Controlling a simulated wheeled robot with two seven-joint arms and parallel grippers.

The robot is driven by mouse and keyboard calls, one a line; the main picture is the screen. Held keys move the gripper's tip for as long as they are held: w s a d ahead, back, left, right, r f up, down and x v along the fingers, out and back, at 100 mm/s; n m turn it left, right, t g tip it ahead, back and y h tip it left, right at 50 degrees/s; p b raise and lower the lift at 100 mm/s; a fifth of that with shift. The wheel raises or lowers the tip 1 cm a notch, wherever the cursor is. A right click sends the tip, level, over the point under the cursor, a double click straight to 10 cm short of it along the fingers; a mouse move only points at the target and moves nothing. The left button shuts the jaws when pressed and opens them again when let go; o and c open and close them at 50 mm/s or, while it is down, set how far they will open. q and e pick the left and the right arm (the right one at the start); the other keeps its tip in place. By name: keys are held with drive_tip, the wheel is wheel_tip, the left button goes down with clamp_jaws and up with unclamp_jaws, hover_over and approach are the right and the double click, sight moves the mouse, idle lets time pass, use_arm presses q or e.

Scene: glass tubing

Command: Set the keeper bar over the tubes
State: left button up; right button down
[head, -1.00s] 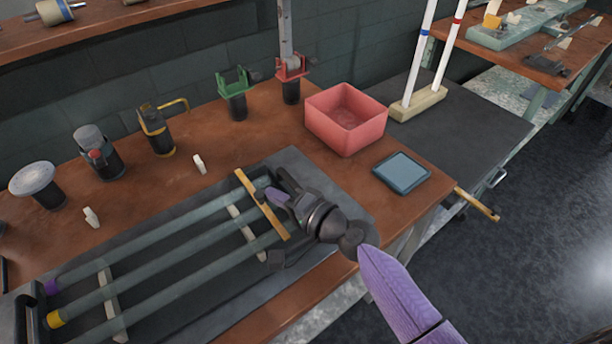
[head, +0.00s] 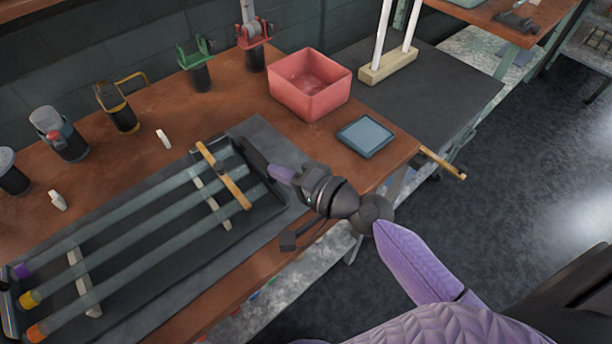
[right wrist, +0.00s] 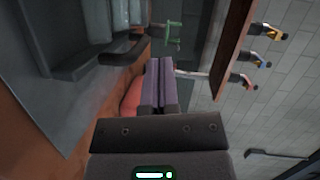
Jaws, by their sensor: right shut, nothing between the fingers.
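Three grey-green glass tubes (head: 140,236) lie side by side across pale supports in a dark tray (head: 270,218). Their near-left ends are purple, yellow and orange. The tan keeper bar (head: 222,174) lies crosswise over the tubes near their right end, by one pale support. My right gripper (head: 272,170) is shut and empty, to the right of the bar and apart from it, by the tray's dark end handle. In the right wrist view its purple fingers (right wrist: 161,86) are together with nothing between them. My left gripper is not in view.
A pink bin (head: 310,84) and a blue-topped pad (head: 365,136) stand right of the tray. Several dark holders, including a green-topped one (head: 198,66), line the back. Two small white pieces (head: 163,139) lie behind the tray. A wooden handle (head: 443,163) juts out at the right.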

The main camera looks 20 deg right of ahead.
drive_tip(key=shift+v, duration=2.15)
drive_tip(key=shift+w+d, duration=0.1)
drive_tip(key=shift+d, duration=0.05)
